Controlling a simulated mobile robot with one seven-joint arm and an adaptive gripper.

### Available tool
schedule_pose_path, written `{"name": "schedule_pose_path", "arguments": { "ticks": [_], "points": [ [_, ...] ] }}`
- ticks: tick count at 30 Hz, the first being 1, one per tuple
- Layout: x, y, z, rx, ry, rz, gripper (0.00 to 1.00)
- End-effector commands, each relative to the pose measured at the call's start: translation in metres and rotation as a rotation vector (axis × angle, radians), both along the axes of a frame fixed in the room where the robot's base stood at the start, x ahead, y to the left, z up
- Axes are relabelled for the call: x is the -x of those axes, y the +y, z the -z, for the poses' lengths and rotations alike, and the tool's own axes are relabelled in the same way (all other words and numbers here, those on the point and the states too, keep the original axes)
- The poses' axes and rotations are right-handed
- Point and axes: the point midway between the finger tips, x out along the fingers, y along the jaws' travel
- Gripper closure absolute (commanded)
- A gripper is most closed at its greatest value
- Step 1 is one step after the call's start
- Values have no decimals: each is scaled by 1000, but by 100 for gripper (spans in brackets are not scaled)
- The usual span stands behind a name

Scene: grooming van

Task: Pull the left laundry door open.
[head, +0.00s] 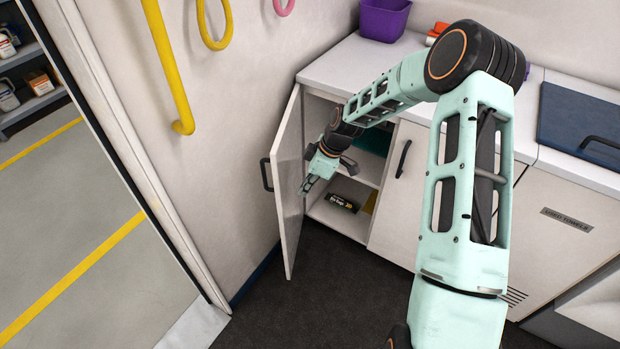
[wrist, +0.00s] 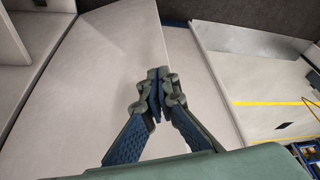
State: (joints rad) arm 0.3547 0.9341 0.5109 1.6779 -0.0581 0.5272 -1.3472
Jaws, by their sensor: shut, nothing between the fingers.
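The left laundry door (head: 287,190) is a pale panel that stands swung out from the cabinet, with its dark handle (head: 266,174) on the side facing away from my gripper. The cabinet's opening shows behind it. My gripper (head: 304,191) is shut and empty, beside the door's inner face; I cannot tell whether it touches. In the wrist view, my shut fingertips (wrist: 157,75) lie in front of a pale panel (wrist: 95,65) that looks like this door.
A closed door with a handle (head: 403,158) is to the right. A yellow rail (head: 168,65) is on the wall left of the cabinet. Dark floor (head: 320,300) is clear in front.

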Motion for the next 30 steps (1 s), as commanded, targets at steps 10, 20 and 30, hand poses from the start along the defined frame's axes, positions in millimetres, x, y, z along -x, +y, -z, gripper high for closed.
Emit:
{"name": "schedule_pose_path", "arguments": {
  "ticks": [10, 20, 30],
  "points": [
    [-9, 39, 21, 0, -1, -2, 100],
    [-11, 47, 21, 0, -1, 0, 100],
    [-14, 66, 23, 3, -1, 43, 100]
  ]
}}
